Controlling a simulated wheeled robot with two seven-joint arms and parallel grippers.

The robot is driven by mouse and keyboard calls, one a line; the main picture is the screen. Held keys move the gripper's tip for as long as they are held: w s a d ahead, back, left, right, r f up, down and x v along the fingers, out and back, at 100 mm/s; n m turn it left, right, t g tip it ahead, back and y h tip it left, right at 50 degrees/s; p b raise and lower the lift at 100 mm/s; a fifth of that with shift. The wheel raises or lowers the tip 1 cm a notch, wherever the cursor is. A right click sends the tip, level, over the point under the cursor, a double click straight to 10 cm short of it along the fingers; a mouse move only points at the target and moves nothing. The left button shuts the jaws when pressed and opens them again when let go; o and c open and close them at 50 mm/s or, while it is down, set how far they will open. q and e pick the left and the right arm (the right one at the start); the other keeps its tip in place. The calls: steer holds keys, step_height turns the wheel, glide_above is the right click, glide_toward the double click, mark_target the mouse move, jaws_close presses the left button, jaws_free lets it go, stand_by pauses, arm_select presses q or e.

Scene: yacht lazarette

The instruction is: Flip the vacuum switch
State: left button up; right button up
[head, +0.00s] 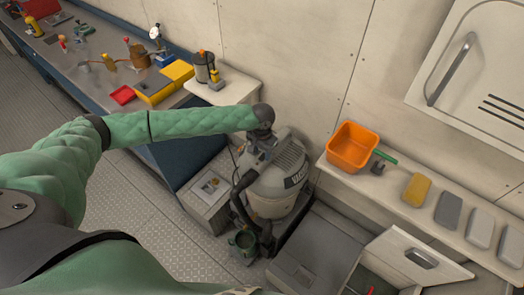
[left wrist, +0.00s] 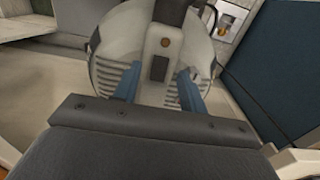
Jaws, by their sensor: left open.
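The vacuum (head: 277,183) is a grey canister with dark trim and a dark hose (head: 240,200) in front. My left arm reaches over it, and my left gripper (head: 256,143) is at its top, partly hidden by my wrist. In the left wrist view, my left gripper (left wrist: 158,72) is open, with two blue fingers apart and nothing between them. Beyond them, the vacuum (left wrist: 108,50) shows a pale panel with a dark rectangular switch (left wrist: 159,68) and a small round orange-brown button (left wrist: 165,42). The switch appears between the fingertips; I cannot tell whether they touch the panel.
An orange bin (head: 352,147) and several sponge-like blocks, one yellow (head: 416,189), stand on the right ledge. A workbench (head: 75,50) with tools is at upper left. A grey box (head: 207,188) stands close beside the vacuum. The floor (head: 130,200) at left is clear.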

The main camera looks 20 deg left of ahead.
arm_select(q)
steer(key=shift+f, duration=0.8)
jaws_close()
steer(key=shift+w, duration=0.1)
steer(key=shift+w+d+g+y, duration=0.2)
steer(key=shift+g+y, duration=0.1)
steer(key=shift+g, duration=0.5)
steer(key=shift+w+g+y, duration=0.2)
steer(key=shift+g+y, duration=0.1)
steer(key=shift+g, duration=0.45)
steer(key=shift+w+g+y, duration=0.2)
steer(key=shift+g+y, duration=0.1)
steer(key=shift+g, duration=0.45)
